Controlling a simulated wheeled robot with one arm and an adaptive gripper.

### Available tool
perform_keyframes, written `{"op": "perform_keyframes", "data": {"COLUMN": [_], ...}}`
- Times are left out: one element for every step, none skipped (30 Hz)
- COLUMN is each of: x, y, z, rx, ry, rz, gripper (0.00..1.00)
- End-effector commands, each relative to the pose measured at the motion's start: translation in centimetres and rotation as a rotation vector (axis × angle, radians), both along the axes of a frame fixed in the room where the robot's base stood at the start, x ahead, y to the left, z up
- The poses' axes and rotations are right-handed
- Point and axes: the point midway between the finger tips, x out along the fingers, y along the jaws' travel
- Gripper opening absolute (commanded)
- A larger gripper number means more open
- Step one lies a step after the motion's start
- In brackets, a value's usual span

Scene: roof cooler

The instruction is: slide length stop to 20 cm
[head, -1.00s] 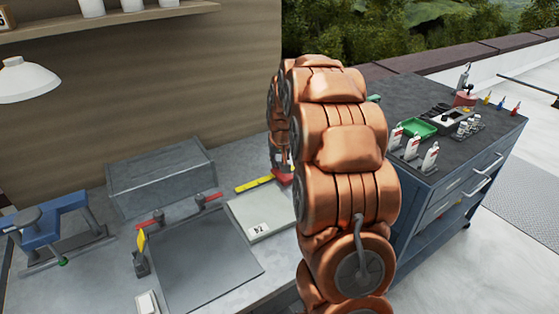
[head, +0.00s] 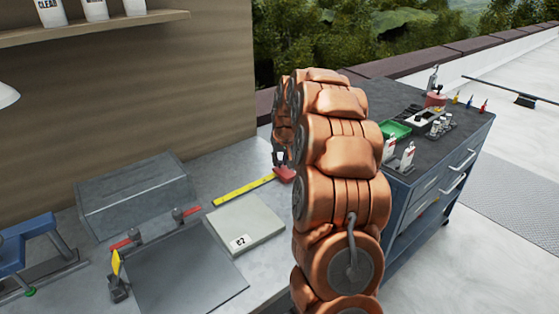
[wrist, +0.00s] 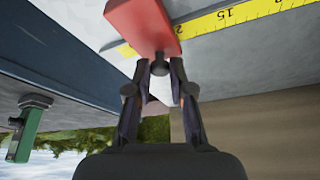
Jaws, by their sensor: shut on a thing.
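The length stop is a red block (wrist: 143,24) lying across the yellow ruler (wrist: 230,18) in the wrist view. It also shows in the head view (head: 285,174) at the right of the ruler's visible stretch (head: 243,189). My gripper (wrist: 159,68) is shut on the stop, its fingertips at the block's near edge around a dark round part. A "15" is readable on the ruler right of the stop, and a "2" shows at the block's edge; the mark under the block is hidden. In the head view my gripper (head: 279,160) is partly hidden by my arm.
A pale plate marked 82 (head: 245,224) lies beside the ruler, with a dark flat panel (head: 187,280) in front. A grey box (head: 135,195) stands at the back left. A drawer cabinet (head: 425,185) with tools on top stands at the right, beyond my arm.

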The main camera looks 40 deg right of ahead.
Motion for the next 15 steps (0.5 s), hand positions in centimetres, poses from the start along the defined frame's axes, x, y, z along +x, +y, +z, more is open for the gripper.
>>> {"op": "perform_keyframes", "data": {"x": [0.05,0.05,0.04,0.04,0.03,0.02,0.01,0.00,0.00,0.00,-0.01,-0.01,-0.01,0.00,-0.01], "y": [0.04,0.04,0.05,0.04,0.03,0.03,0.03,0.02,0.02,0.01,0.01,0.01,0.03,0.02,0.03], "z": [0.02,0.02,0.01,0.01,0.02,0.01,0.01,0.01,0.01,0.01,0.01,0.01,-0.01,0.00,-0.01], "rx": [0.000,0.000,0.001,0.001,0.000,0.000,0.000,0.000,0.000,0.000,0.000,0.000,0.000,0.000,0.000], "ry": [-0.001,-0.001,0.000,0.000,0.000,0.000,0.000,0.000,0.000,0.000,0.000,0.000,0.000,0.000,0.001], "rz": [0.000,0.000,0.000,0.000,0.000,0.000,-0.001,-0.001,-0.001,-0.001,-0.001,0.000,0.000,0.000,0.000], "gripper": [0.22,0.26,0.30,0.33,0.36,0.40,0.43,0.46,0.47,0.47,0.47,0.47,0.47,0.47,0.47]}}
